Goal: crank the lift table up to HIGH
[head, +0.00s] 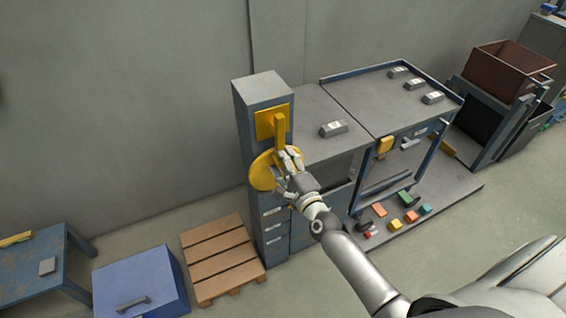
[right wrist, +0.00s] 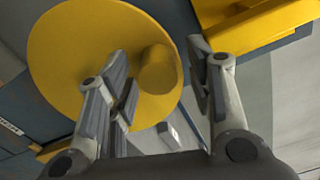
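A round yellow crank disc (head: 260,172) is on the front of a blue-grey column (head: 245,130). In the right wrist view the disc (right wrist: 75,60) fills the upper left, and its yellow knob (right wrist: 157,70) stands out towards me. My right gripper (head: 291,160) is at the disc's right side. Its two fingers (right wrist: 160,75) are open, with the knob between them and a gap at the right finger. A yellow plate with a lever (head: 279,130) is above the disc. A grey table top with a blue rim (head: 365,88) is to the right. My left gripper is not in view.
Grey bars (head: 333,128) lie on the tops. Coloured blocks (head: 379,210) lie on a low shelf. A wooden pallet (head: 220,258), a blue box (head: 140,282) and a blue table (head: 30,265) stand at left. A brown bin (head: 505,70) is at far right.

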